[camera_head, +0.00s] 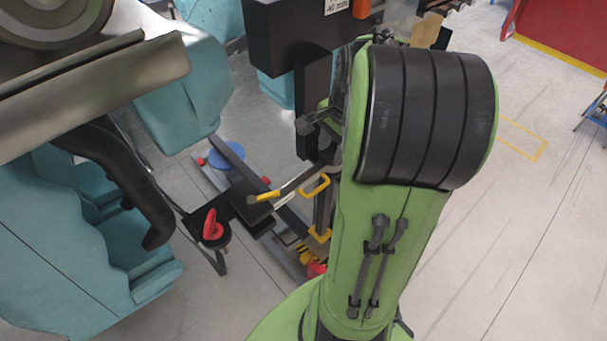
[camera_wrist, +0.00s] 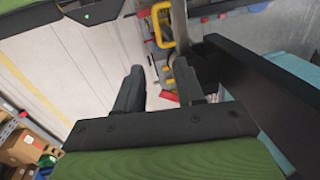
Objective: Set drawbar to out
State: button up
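A yellow loop handle (camera_head: 315,187) sits on dark rail-like hardware low in the middle of the head view. It also shows in the wrist view (camera_wrist: 162,25). A grey lever with a yellow end section (camera_head: 268,197) lies just left of it. I cannot tell for certain which part is the drawbar. My gripper (camera_wrist: 159,68) is open, with two dark fingers apart and nothing between them. The yellow handle is beyond the fingertips, not touching them as far as I can tell. In the head view my green arm hides much of the area.
Teal seats (camera_head: 75,235) stand at left. A red knob on a black stand (camera_head: 213,226) is near the lever. A black box-shaped part (camera_head: 295,35) is above. In the wrist view a black beam (camera_wrist: 255,85) runs close on the right. Open floor lies at right.

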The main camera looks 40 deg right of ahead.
aim_at(320, 188)
jog(key=f, duration=0.5)
jog(key=w+f+b, duration=0.1)
jog(key=f, duration=0.4)
jog(key=w+f+b, duration=0.1)
jog(key=f, duration=0.4)
jog(key=shift+w+a, duration=0.1)
jog(key=shift+w, duration=0.1)
grip_shut()
